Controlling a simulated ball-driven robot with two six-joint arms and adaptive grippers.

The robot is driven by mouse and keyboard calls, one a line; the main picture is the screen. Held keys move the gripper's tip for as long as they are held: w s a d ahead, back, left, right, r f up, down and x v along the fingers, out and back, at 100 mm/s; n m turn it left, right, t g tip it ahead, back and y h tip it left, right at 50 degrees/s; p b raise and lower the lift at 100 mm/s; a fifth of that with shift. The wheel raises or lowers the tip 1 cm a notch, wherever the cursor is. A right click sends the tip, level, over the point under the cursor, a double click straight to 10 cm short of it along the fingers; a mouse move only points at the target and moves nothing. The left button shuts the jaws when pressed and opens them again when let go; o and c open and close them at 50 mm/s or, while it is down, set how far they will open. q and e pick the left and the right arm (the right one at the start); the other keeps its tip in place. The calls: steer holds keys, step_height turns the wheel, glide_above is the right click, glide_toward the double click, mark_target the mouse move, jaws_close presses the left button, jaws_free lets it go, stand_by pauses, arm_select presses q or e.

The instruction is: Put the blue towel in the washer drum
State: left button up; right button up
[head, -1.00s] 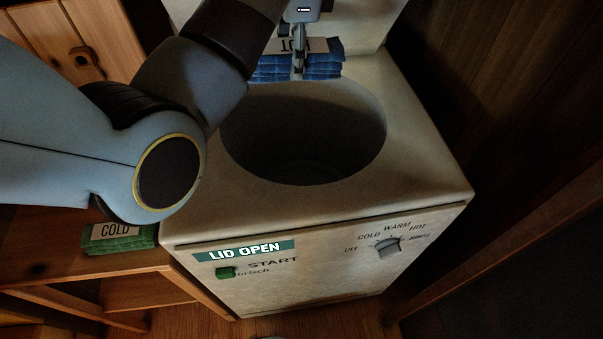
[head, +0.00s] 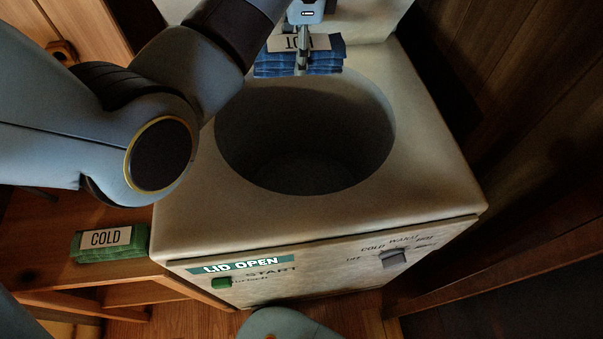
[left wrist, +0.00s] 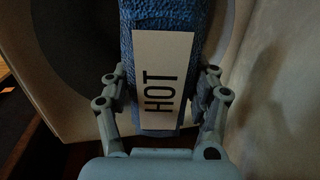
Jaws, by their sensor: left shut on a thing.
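The blue towel (head: 326,62) is a folded stack with a white label reading HOT, upside down in the head view. My left gripper (head: 303,62) is shut on it and holds it at the back edge of the drum opening. In the left wrist view the towel (left wrist: 198,35) lies between the two fingers of the gripper (left wrist: 164,95), its HOT label facing the camera. The washer drum (head: 300,150) is a round, dark, open hole in the washer's pale top (head: 425,150). It looks empty, though its depth is dim. My right gripper is not in view.
A green folded towel labelled COLD (head: 110,244) lies on a wooden shelf (head: 45,235) left of the washer. The washer front has a LID OPEN strip, a green START button (head: 221,283) and a dial (head: 393,258). Dark wooden walls stand close on the right.

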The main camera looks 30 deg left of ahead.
arm_select(q)
steer(key=shift+f, duration=0.25)
steer(key=shift+s, duration=0.1)
steer(key=o, duration=1.3)
steer(key=v, duration=0.7)
steer(key=shift+d+r, duration=0.1)
steer(key=shift+r, duration=0.2)
steer(key=shift+f, duration=0.1)
